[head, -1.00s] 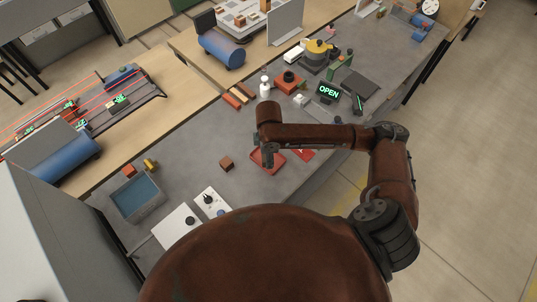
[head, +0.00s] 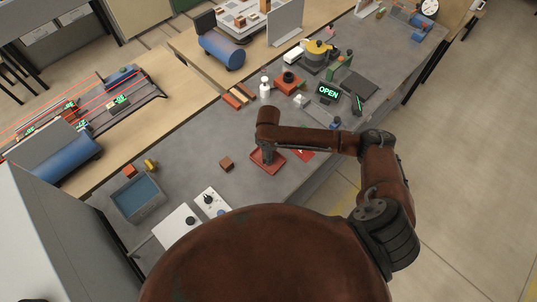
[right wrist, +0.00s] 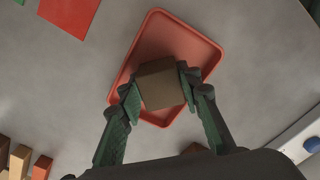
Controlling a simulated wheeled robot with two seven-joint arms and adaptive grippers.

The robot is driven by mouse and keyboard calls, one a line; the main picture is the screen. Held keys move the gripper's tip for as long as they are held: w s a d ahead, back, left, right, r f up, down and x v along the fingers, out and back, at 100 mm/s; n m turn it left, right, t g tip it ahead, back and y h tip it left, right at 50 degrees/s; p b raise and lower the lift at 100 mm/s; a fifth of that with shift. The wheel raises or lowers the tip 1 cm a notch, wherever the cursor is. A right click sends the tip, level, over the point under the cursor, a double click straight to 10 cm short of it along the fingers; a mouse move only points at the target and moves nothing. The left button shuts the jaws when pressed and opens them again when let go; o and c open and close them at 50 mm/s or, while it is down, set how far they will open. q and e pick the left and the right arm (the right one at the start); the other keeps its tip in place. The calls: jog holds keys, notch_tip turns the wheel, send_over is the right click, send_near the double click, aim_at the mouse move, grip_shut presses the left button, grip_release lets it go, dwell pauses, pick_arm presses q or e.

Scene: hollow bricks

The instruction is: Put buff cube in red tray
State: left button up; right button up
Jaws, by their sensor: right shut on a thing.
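The buff cube (right wrist: 160,84) is between the fingers of my right gripper (right wrist: 158,92) in the right wrist view. The gripper is shut on it. The cube is over the red tray (right wrist: 152,25), inside its outline; I cannot tell whether it touches the tray floor. In the head view my right gripper (head: 267,156) points down at the red tray (head: 276,168), and the cube is hidden there. My left gripper is not in view.
A brown cube (head: 227,164) stands on the grey table left of the tray. A red card (head: 303,153) lies to its right. A grey bin with a blue inside (head: 137,196) and white panels (head: 178,230) are at the left. Several bricks (head: 239,96) lie at the back.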

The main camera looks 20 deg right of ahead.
jog(key=o, duration=1.2)
jog(key=shift+f, duration=0.1)
jog(key=shift+o, duration=0.2)
notch_tip(320, 180, up, 12)
jog(key=shift+r, duration=0.2)
